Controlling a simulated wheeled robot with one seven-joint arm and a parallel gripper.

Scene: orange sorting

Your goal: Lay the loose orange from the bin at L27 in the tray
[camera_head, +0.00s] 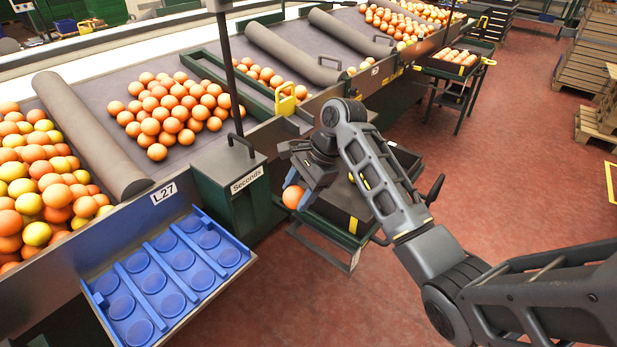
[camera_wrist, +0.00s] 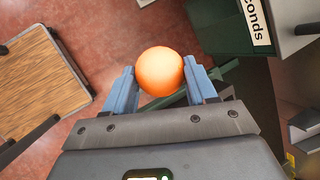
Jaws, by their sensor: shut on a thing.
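An orange (camera_head: 293,197) is held in my gripper (camera_head: 293,189), in the air to the right of the Seconds box. In the wrist view the orange (camera_wrist: 160,71) sits between the two blue fingers of my gripper (camera_wrist: 161,85), which touch it on both sides. The blue tray (camera_head: 153,281), with rows of round hollows, is at the lower left of the head view, below the L27 label (camera_head: 163,193). Its visible hollows are empty. My gripper is to the right of the tray and apart from it. The tray is not seen in the wrist view.
The green Seconds box (camera_head: 232,199) with an upright pole stands between tray and gripper; its label (camera_wrist: 254,20) shows in the wrist view. Heaped fruit (camera_head: 38,190) lies left of a grey roller (camera_head: 92,136). A dark cart (camera_head: 325,209) is beneath my arm.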

